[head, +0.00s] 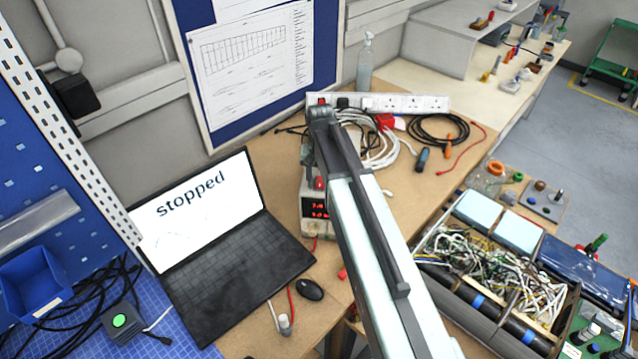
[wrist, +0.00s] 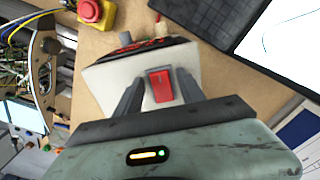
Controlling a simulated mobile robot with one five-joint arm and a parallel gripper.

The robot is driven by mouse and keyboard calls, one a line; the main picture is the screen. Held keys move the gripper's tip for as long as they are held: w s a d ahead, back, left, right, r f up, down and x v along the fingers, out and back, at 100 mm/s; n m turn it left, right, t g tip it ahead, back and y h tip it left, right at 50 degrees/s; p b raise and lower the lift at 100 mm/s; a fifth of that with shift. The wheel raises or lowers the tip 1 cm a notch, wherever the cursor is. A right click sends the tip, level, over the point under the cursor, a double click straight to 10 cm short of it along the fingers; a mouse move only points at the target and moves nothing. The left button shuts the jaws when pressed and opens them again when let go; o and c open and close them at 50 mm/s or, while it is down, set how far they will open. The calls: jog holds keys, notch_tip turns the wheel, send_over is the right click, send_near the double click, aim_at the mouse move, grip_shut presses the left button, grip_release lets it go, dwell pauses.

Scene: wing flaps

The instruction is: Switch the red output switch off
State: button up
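The red output switch (wrist: 160,87) is a red rocker on the pale casing of a power supply (wrist: 185,58), seen in the wrist view. In the head view the power supply (head: 312,228) stands on the wooden bench, its display lit with red digits, partly hidden by my arm. My gripper (wrist: 158,76) is open, its two dark fingers on either side of the red switch with gaps between. Whether the fingertips touch the casing I cannot tell. In the head view my arm hides most of the gripper.
A laptop (head: 220,260) reading "stopped" stands left of the supply, with a mouse (head: 309,289) in front. A red button on a yellow base (wrist: 92,11) is near the supply. Cables and a power strip (head: 400,103) lie behind; a box of wires (head: 490,270) is at right.

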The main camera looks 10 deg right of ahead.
grip_shut()
jog(key=shift+w+d+g+y, duration=0.1)
jog(key=shift+w+g+y, duration=0.2)
jog(key=shift+w+g, duration=0.4)
jog(key=shift+s+r+g+y+b, duration=0.15)
jog(key=shift+s+g+y+b, duration=0.2)
jog(key=shift+g, duration=0.55)
jog(key=shift+o, duration=1.2)
grip_release()
